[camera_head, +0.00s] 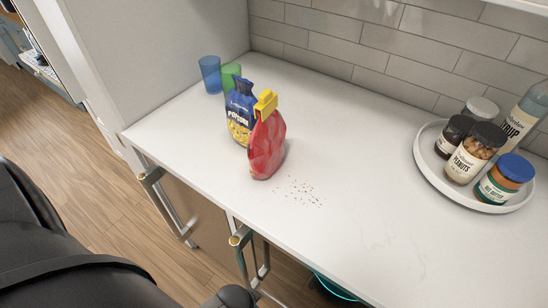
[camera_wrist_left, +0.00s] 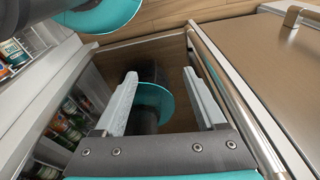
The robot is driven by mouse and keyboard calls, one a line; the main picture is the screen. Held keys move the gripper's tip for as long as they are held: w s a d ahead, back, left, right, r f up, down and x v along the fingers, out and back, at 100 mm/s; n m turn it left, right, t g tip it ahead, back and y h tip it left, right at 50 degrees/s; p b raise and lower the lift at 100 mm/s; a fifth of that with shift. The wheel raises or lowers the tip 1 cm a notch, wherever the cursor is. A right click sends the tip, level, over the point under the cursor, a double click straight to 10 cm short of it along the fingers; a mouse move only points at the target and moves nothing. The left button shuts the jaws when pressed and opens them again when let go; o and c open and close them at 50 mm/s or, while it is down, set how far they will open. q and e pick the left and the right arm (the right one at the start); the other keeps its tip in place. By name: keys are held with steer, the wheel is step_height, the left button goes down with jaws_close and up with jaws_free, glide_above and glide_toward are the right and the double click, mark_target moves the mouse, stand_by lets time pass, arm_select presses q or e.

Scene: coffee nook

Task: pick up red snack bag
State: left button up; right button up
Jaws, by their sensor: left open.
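The red snack bag (camera_head: 265,150) stands upright on the white counter, with a yellow clip (camera_head: 266,102) across its top. It stands just in front of a blue popcorn bag (camera_head: 240,112) and partly hides it. My left gripper (camera_wrist_left: 160,76) shows in the left wrist view with its two fingers apart and nothing between them. It points down past cabinet fronts toward the floor, away from the red bag. The red bag is not in the wrist view. The left gripper's fingers do not show in the head view, where dark parts of my arm fill the lower left.
A blue cup (camera_head: 210,74) and a green cup (camera_head: 230,74) stand behind the bags. Crumbs (camera_head: 300,192) lie right of the red bag. A round white tray (camera_head: 424,167) holds several jars and a syrup bottle (camera_head: 524,117). The counter (camera_head: 370,215) between is clear.

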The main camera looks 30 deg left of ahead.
arm_select(q)
steer(key=w+d+r+t+p, duration=0.1)
steer(key=w+r+p, duration=0.25)
steer(key=r, duration=1.15)
steer(key=w+r+t+p, duration=0.1)
steer(key=w+r+p, duration=0.25)
steer(key=r, duration=1.25)
step_height(320, 180, up, 22)
steer(key=n, duration=0.1)
glide_above(269, 114)
steer(key=s+a, duration=0.1)
steer(key=s, duration=0.3)
steer(key=x, duration=0.9)
steer(key=shift+w+a+r, duration=0.1)
steer(key=shift+w+a, duration=0.05)
steer(key=shift+w, duration=0.05)
steer(key=shift+x, duration=2.9)
steer(key=shift+w, duration=0.15)
jaws_close()
